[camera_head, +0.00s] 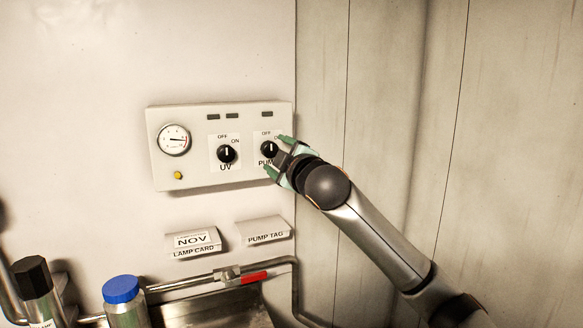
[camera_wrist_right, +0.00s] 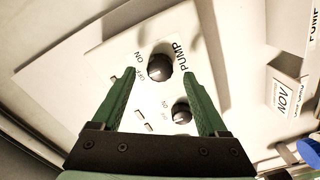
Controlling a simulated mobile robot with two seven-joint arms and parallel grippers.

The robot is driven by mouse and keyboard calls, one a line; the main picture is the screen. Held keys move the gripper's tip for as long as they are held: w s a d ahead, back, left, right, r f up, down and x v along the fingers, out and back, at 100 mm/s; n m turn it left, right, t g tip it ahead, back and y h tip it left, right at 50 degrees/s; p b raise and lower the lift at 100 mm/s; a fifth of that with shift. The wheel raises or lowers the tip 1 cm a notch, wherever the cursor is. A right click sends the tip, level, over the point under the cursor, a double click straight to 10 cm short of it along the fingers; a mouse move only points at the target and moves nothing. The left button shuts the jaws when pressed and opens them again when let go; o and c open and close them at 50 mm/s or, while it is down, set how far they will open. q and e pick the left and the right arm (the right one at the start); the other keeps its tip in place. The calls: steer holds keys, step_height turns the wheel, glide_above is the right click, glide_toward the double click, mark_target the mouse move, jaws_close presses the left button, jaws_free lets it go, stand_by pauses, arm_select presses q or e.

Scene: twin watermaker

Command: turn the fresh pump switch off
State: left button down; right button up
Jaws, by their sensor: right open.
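The pump switch (camera_head: 269,149) is a round black knob at the right end of a white control panel, with OFF above it and ON at its upper right. Its white mark looks about upright, toward OFF. It also shows in the right wrist view (camera_wrist_right: 159,68). My right gripper (camera_head: 277,153) is open at the knob, one green finger above right and one below. In the right wrist view my gripper (camera_wrist_right: 160,73) has its fingertips on either side of the knob, with gaps showing. Contact cannot be told. My left gripper is not in view.
The UV knob (camera_head: 227,154) is left of the pump knob, its mark about upright. A gauge (camera_head: 174,140) and a yellow button (camera_head: 178,175) are further left. Below are a lamp card (camera_head: 193,242), a pump tag (camera_head: 263,231), a red-handled valve (camera_head: 254,277) and a blue-capped bottle (camera_head: 122,290).

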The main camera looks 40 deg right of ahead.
steer(key=b+v, duration=0.2)
steer(key=v, duration=0.8)
stand_by(0.3)
